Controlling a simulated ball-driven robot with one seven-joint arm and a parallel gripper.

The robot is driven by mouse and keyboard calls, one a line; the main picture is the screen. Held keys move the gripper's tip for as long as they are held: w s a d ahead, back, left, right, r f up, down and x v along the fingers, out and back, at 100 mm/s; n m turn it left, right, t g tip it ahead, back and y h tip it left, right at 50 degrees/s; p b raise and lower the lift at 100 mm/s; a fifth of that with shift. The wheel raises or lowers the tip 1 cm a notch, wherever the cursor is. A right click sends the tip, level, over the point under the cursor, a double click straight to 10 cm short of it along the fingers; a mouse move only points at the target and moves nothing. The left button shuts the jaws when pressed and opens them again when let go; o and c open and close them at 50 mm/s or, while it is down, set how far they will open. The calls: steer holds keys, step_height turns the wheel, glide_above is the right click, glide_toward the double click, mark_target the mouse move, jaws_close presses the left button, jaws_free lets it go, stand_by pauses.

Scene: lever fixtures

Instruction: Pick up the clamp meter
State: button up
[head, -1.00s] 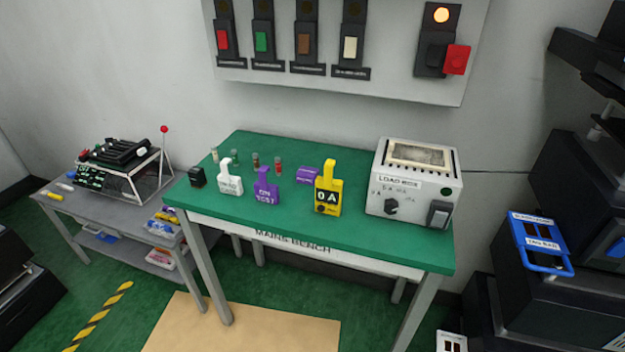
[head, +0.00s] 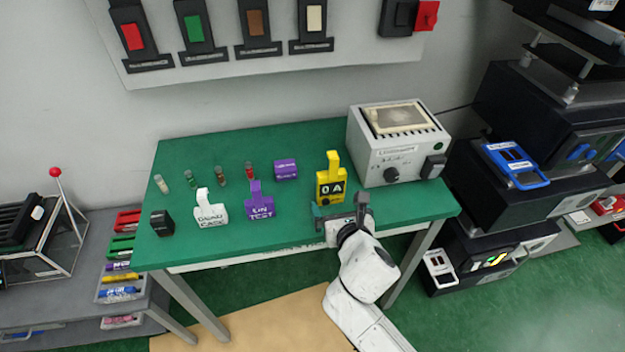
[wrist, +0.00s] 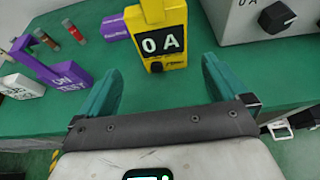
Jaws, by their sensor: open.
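The clamp meter (head: 331,186) is yellow with a black display reading "0 A" and an upright yellow top. It stands upright on the green bench, left of the load box. In the wrist view the clamp meter (wrist: 163,40) is ahead, between and beyond my fingertips, with its top cut off by the frame. My gripper (head: 343,214) is at the bench's front edge, just in front of the meter. In the wrist view my gripper (wrist: 160,75) is open, its two green fingers spread wide with nothing between them.
The grey load box (head: 398,145) stands close on the right. A purple tag (head: 260,202), a white tag (head: 210,210) and a purple block (head: 286,169) are to the left. Small fuse-like cylinders (head: 220,176) stand behind them.

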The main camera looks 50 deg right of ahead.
mark_target(330, 193)
steer(key=x, duration=0.4)
steer(key=shift+w+d, duration=0.2)
steer(key=shift+w, duration=0.1)
steer(key=shift+s+f+x, duration=0.1)
steer(key=shift+x, duration=1.45)
steer(key=shift+s+f+x, duration=0.15)
steer(key=shift+x, duration=1.35)
steer(key=shift+d, duration=0.2)
steer(key=c, duration=1)
steer(key=shift+c, duration=0.5)
steer(key=shift+r, duration=0.15)
